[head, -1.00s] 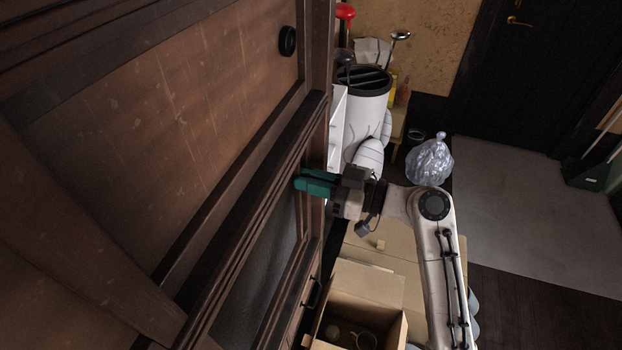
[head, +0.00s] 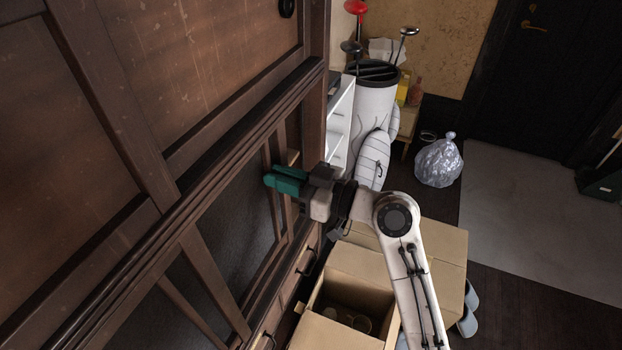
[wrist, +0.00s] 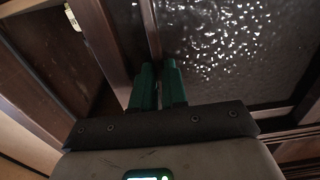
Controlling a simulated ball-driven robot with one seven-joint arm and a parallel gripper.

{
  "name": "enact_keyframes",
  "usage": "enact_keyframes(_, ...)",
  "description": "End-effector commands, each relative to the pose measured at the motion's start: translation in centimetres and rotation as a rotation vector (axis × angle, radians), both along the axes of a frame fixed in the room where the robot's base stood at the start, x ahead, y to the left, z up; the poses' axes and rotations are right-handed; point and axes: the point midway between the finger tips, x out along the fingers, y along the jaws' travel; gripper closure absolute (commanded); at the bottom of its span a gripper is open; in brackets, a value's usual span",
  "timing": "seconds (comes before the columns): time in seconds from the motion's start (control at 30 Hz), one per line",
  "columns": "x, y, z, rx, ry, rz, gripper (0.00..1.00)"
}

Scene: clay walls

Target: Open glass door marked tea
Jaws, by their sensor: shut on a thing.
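The glass door (head: 238,225) is a textured pane in a dark wooden frame, low in the cabinet front at the left of the head view. The wrist view shows its speckled glass (wrist: 235,45) close up. My gripper (head: 284,182) has green fingers that reach the door's right-hand upright. In the wrist view the fingers (wrist: 158,85) are shut on a slim wooden bar (wrist: 150,30) beside the glass. A small pale tag (wrist: 72,17) shows at upper left; I cannot read it. No tea marking is legible, and the fingertips' contact is partly hidden.
An open cardboard box (head: 385,285) stands below my arm. A white ribbed bin (head: 374,105) with knobbed sticks and a white shelf (head: 341,125) stand beyond the cabinet. A clear bag (head: 438,162) lies near the grey mat (head: 540,220), where floor is free.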

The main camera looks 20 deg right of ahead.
Motion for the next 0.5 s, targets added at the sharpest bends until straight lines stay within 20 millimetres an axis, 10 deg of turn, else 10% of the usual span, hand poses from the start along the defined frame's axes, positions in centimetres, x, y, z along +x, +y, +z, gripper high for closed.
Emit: enact_keyframes(0.5, -8.9, 9.4, 0.1, 0.001, 0.001, 0.003, 1.0)
